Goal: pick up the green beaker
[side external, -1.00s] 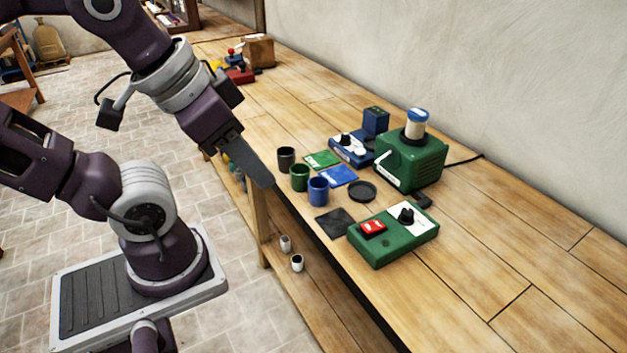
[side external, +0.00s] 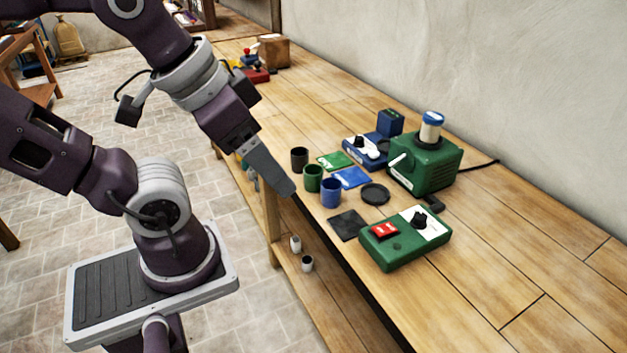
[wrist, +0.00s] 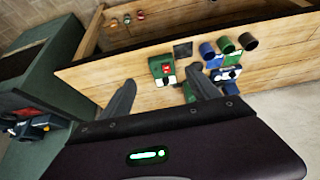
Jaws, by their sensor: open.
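The green beaker (side external: 313,178) stands upright on the wooden bench near its front edge, between a black beaker (side external: 299,158) and a blue beaker (side external: 331,192). My gripper (side external: 288,191) is just left of the green beaker in the side view, apart from it. In the wrist view my gripper (wrist: 161,76) has its two fingers spread with nothing held between them. There the green beaker (wrist: 226,44) is beyond and right of the fingers, between the blue beaker (wrist: 206,50) and the black beaker (wrist: 248,41).
A green box with a red switch (side external: 405,240) and a green machine (side external: 427,165) stand to the right. White cups (side external: 306,263) sit on the lower shelf.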

